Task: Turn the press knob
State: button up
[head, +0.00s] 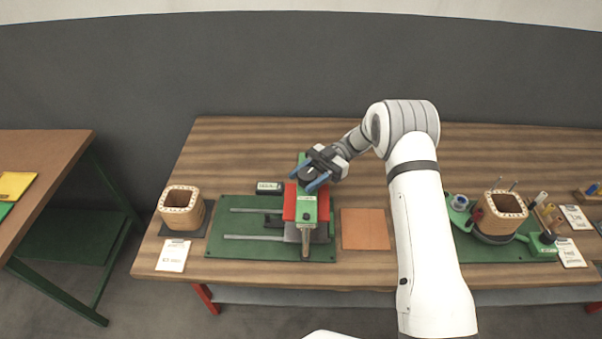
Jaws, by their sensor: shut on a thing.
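The press stands on a green base plate (225,240) left of the middle of the wooden table. It has a red block (290,203) and a green top part (307,212), with a brown handle (306,244) pointing to the front. The dark round press knob (307,174) is at the back of the green part. My gripper (308,178) reaches in from the right, its blue-tipped fingers on either side of the knob and shut on it. The fingers hide part of the knob.
A wooden coil (181,208) stands at the left on a dark mat. An orange-brown square (365,229) lies right of the press. Another coil (501,212) stands in a green fixture (480,246) at the right. A small black display box (269,188) sits behind the base plate.

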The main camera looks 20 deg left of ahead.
jog(key=o, duration=1)
jog(key=shift+s+r, duration=0.1)
jog(key=shift+s, duration=0.05)
